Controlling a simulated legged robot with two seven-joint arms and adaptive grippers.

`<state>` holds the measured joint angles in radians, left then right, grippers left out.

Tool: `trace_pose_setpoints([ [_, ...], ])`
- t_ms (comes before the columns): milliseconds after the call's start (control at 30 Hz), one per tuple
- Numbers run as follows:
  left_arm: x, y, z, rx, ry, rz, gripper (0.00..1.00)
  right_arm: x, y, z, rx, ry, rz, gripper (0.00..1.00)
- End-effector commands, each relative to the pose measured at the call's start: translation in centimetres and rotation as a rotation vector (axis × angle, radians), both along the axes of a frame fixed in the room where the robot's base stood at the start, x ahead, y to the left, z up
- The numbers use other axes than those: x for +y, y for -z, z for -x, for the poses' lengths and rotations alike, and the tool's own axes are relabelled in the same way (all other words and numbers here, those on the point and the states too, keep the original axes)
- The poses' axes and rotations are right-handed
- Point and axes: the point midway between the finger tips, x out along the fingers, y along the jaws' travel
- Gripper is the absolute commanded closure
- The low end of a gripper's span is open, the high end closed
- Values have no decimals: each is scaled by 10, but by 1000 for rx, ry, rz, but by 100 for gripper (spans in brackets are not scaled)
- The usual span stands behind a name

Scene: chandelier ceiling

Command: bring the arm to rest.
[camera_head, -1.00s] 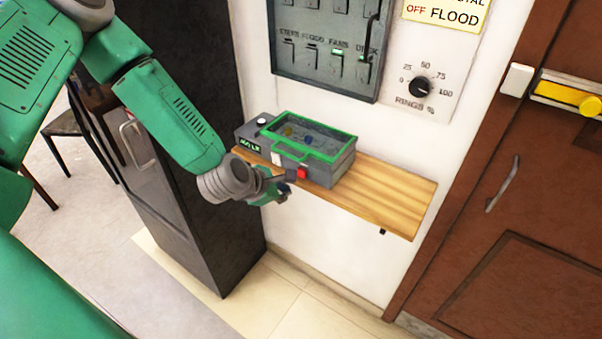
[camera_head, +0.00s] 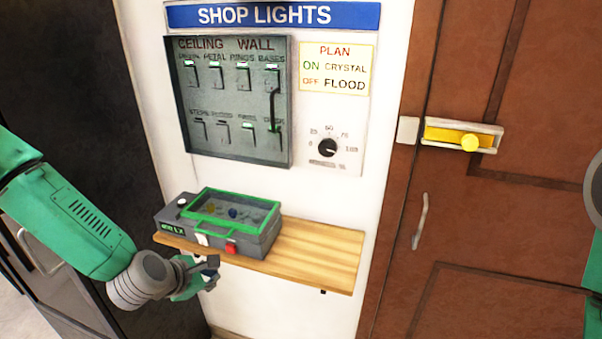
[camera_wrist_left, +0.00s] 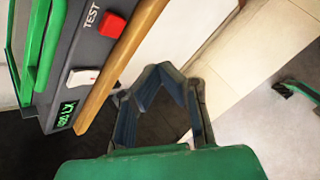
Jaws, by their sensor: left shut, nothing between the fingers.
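My left arm comes in from the left in the head view. Its gripper (camera_head: 208,273) is in front of and a little below the front edge of the wooden shelf (camera_head: 318,258). In the left wrist view the fingers (camera_wrist_left: 160,72) meet at their tips with nothing between them. The grey tester box (camera_head: 176,219) with a green-framed lid stands on the shelf, close by but apart from the gripper. My right gripper is out of view; only part of my right arm shows at the right edge.
The tester has a red button (camera_head: 231,247) and a white switch (camera_wrist_left: 82,77) at its front. Above are a switch panel (camera_head: 228,145) and a dial (camera_head: 328,148). A dark cabinet (camera_head: 80,100) stands left.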

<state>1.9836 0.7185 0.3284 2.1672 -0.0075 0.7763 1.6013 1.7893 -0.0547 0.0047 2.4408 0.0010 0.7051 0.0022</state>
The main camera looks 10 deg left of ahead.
Motion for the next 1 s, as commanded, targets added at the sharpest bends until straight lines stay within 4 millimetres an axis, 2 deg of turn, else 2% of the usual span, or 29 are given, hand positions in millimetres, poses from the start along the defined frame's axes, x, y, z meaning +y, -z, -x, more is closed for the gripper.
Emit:
trace_pose_setpoints([
  [67,-4,7,4,9,32,-22,100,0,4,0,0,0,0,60],
  [133,-12,24,16,29,115,-82,100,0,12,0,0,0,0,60],
  [233,-32,66,49,78,351,-243,100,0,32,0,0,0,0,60],
  [367,-54,136,117,156,831,-523,100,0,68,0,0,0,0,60],
  [400,-57,155,139,172,991,-604,100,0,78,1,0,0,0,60],
  [500,-57,193,190,200,1381,-778,100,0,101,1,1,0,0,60],
  [600,-50,218,231,206,1723,-898,100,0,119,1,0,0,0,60],
  [700,-42,232,259,199,1976,-967,100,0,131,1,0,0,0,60],
  [800,-37,237,273,189,2129,-1003,100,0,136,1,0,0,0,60],
  [1000,-34,237,279,179,2202,-1017,100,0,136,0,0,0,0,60],
])
